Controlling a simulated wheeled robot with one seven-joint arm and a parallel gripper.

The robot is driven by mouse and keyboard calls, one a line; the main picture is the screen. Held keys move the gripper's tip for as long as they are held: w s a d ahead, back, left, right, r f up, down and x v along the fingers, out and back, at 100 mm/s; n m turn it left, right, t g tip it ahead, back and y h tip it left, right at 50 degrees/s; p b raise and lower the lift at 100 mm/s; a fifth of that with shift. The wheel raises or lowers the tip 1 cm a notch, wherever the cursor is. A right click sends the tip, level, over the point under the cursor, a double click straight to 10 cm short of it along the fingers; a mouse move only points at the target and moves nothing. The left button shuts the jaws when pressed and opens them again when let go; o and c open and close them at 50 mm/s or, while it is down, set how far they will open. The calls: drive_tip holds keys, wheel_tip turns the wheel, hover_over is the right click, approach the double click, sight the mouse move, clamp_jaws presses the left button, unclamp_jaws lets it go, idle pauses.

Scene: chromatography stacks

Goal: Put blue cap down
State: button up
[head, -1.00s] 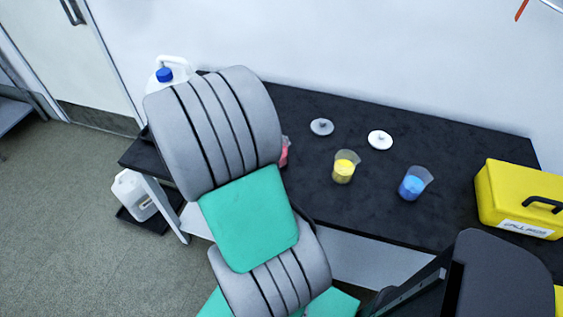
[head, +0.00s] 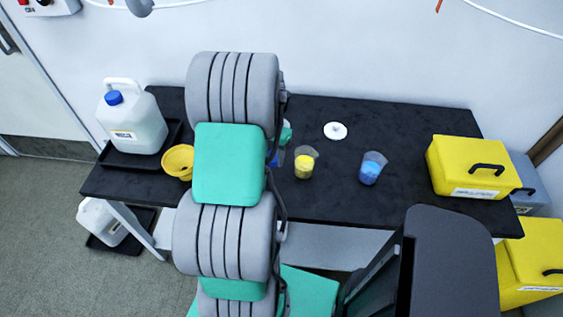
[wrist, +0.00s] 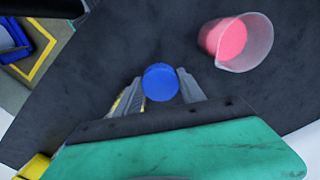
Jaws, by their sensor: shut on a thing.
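A round blue cap (wrist: 160,82) is between the two fingers of my gripper (wrist: 161,85) in the wrist view. The gripper is shut on it, over the dark bench top (wrist: 245,118). I cannot tell how far the cap is above the surface. In the head view my arm hides most of the gripper, and a small bit of blue shows at the arm's right edge. A separate blue cap (head: 114,98) sits on the white jug (head: 136,122) at the bench's left end.
A beaker of pink liquid (wrist: 228,39) stands right of the gripper. Beakers of yellow (head: 304,164) and blue (head: 371,169) liquid, a white lid (head: 336,131) and a yellow toolbox (head: 470,168) stand on the bench. A yellow bowl (head: 178,161) is at left.

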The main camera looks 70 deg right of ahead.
sight(280, 172)
drive_tip(key=f, duration=0.1)
drive_tip(key=s+d+f, duration=0.2)
drive_tip(key=shift+s+f, duration=0.1)
drive_tip(key=shift+f, duration=0.15)
wheel_tip(280, 172, down, 2)
drive_tip(key=shift+f+p, duration=0.25)
drive_tip(key=shift+p, duration=0.45)
drive_tip(key=shift+a+f+b, duration=0.1)
drive_tip(key=shift+f+b, duration=0.55)
drive_tip(key=shift+f, duration=0.15)
drive_tip(key=o, duration=1.1)
drive_tip(key=shift+a+f, duration=0.1)
